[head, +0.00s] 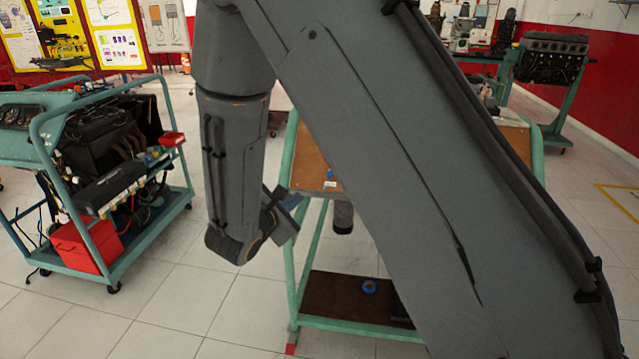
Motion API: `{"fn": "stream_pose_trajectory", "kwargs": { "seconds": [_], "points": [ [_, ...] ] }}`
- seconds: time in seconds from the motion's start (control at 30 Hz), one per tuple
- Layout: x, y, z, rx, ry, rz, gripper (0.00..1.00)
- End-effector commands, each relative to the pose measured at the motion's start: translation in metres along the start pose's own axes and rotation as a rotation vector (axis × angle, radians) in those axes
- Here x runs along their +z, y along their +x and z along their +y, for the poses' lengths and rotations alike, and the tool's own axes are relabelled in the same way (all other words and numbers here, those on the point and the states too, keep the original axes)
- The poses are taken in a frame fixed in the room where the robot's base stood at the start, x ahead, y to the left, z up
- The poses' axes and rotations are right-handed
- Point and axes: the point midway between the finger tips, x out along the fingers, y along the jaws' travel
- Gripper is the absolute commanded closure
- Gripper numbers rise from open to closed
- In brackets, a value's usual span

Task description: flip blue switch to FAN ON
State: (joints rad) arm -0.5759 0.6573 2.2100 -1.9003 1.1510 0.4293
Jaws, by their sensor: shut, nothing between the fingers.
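A small blue switch (331,175) sits on the sloping brown board (311,150) of a green-framed trainer stand. A small white label (329,184) is just below it. My gripper (294,199) is at the left edge of the stand in the picture, lower left of the switch and apart from it in the view. It is shut and empty. My large arm link covers much of the board and the stand's right side. The label's writing is too small to read, and I cannot tell the switch's position.
A green cart (150,210) with an engine and red boxes stands at the left. A blue roll (369,286) lies on the stand's lower shelf. Another engine on a stand (553,60) is at the back right. Tiled floor between cart and stand is clear.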

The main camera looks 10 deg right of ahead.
Motion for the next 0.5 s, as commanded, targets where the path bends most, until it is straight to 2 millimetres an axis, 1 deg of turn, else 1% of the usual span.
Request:
{"fn": "stream_pose_trajectory", "kwargs": {
  "seconds": [0.17, 0.27, 0.37, 0.5],
  "points": [
    [0.001, 0.000, 0.000, -0.002, 0.001, -0.001, 1.00],
    [0.001, 0.004, -0.001, -0.003, 0.001, -0.001, 1.00],
    [0.002, 0.013, -0.001, -0.004, 0.001, -0.002, 1.00],
    [0.002, 0.037, -0.002, -0.006, 0.002, -0.003, 1.00]
  ]
}}
